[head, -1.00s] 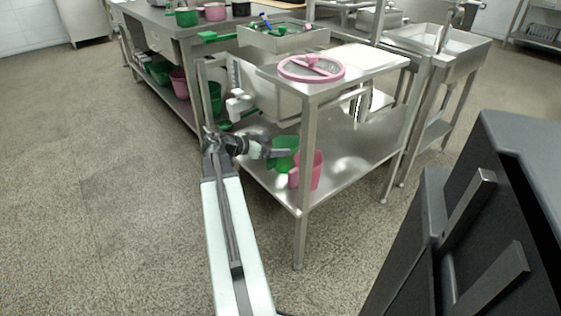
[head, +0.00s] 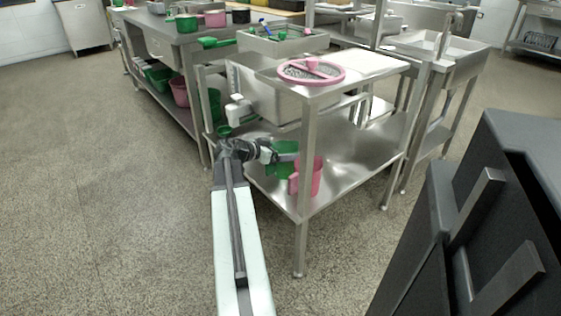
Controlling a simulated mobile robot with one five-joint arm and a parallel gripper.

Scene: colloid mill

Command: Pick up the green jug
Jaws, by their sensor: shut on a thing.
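The green jug (head: 282,170) is at the front left of the steel table's lower shelf, just left of a pink jug. My gripper (head: 283,157) is at the jug's upper part and shut on it. My arm reaches in from the lower middle of the view, past the table's left side. I cannot tell whether the jug's base touches the shelf.
The pink jug (head: 311,176) stands close behind the front table leg (head: 304,190). The lower shelf (head: 350,155) is bare to the right. Open floor lies to the left.

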